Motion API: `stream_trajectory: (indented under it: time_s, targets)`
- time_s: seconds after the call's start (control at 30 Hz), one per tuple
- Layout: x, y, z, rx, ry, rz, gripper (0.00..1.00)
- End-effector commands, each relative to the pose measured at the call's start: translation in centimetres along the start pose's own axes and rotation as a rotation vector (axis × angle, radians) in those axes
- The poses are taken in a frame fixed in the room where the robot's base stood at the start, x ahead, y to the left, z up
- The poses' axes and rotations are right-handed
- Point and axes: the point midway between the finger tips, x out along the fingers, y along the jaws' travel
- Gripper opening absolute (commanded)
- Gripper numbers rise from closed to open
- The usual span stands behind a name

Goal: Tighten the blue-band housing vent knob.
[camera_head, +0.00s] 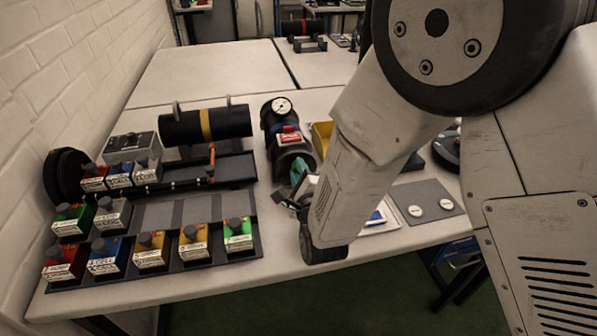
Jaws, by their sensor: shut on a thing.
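The blue-band housing (292,160) is a dark cylinder on the table with a round white-faced gauge (282,105) at its far end. A blue band (286,128) and a red and white label (288,138) show on it. I cannot make out its vent knob. My gripper (292,202) is low at the near end of this housing, partly hidden by my arm. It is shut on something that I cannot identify. A teal piece (299,169) shows just above it; whether the jaws touch it is unclear.
A yellow-band cylinder (230,122) lies on a dark stand at left. Racks (215,255) hold several coloured, labelled blocks with knobs. A yellow bin (322,138) is behind my arm. A grey mat (428,192) with two white discs lies right. The table's back is clear.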

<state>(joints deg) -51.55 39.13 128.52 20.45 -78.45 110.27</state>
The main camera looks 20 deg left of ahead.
Motion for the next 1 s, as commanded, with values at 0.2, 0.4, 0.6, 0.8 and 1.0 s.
stream_trajectory:
  time_s: [0.2,0.4,0.6,0.8,1.0]
  targets:
    - [-0.01,-0.02,-0.18,0.171,0.004,0.0,0.01]
    - [-0.02,-0.01,-0.19,0.283,0.005,0.0,0.01]
    - [-0.02,0.0,-0.2,0.347,0.005,0.0,0.01]
    - [-0.03,0.01,-0.21,0.371,0.005,0.0,0.01]
    - [-0.03,0.02,-0.22,0.373,0.005,0.0,0.01]
